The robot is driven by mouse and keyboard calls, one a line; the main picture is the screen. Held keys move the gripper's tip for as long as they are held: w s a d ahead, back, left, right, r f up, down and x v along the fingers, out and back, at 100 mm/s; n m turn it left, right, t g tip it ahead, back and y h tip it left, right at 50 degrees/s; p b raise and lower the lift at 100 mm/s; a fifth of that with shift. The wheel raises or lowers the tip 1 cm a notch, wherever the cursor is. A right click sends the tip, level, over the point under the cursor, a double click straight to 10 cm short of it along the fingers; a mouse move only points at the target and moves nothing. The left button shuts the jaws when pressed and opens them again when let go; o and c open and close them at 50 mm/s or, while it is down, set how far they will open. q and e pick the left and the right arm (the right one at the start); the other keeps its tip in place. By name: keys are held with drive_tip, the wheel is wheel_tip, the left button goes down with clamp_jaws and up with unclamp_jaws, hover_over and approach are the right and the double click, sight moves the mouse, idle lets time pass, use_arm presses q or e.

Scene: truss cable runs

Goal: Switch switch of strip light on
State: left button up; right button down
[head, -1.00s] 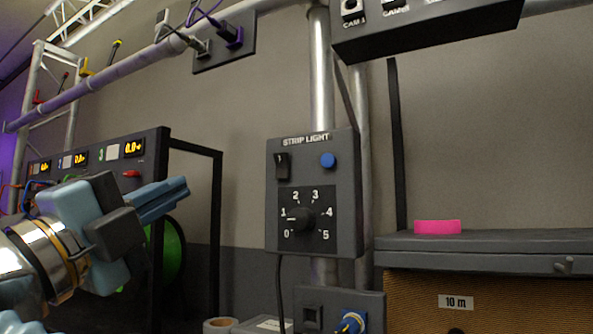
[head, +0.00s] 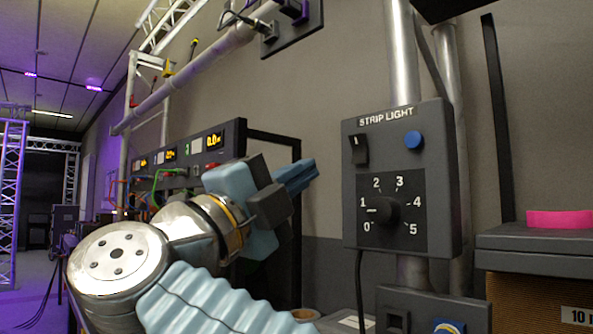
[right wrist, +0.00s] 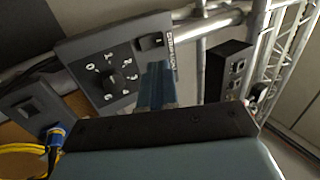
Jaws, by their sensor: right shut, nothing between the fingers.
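The strip light control box (head: 435,150) is dark grey and fixed to vertical poles, labelled STRIP LIGHT. Its black rocker switch (head: 360,150) is at the upper left, beside a blue button (head: 413,140). I cannot tell which way the rocker is tipped. Below is a black dial (head: 385,209), its pointer near 1. My right gripper (head: 312,171) is shut and empty, left of the box in the head view. In the right wrist view, the shut fingers (right wrist: 157,80) appear in front of the box edge, near the switch (right wrist: 152,42), without visible contact. My left gripper is not in view.
A panel with lit yellow displays (head: 190,150) stands behind my right arm. Below the box is a socket unit (head: 440,310) with a blue plug. A pink block (head: 560,219) lies on a grey lid at the right. A cable (head: 360,290) hangs under the box.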

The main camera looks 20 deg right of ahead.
sight(354, 139)
drive_tip(key=p+x, duration=0.2)
drive_tip(key=x, duration=0.8)
drive_tip(key=shift+d+p, duration=0.1)
drive_tip(key=shift+p, duration=0.2)
drive_tip(key=shift+d+r, duration=0.1)
drive_tip(key=shift+d, duration=0.05)
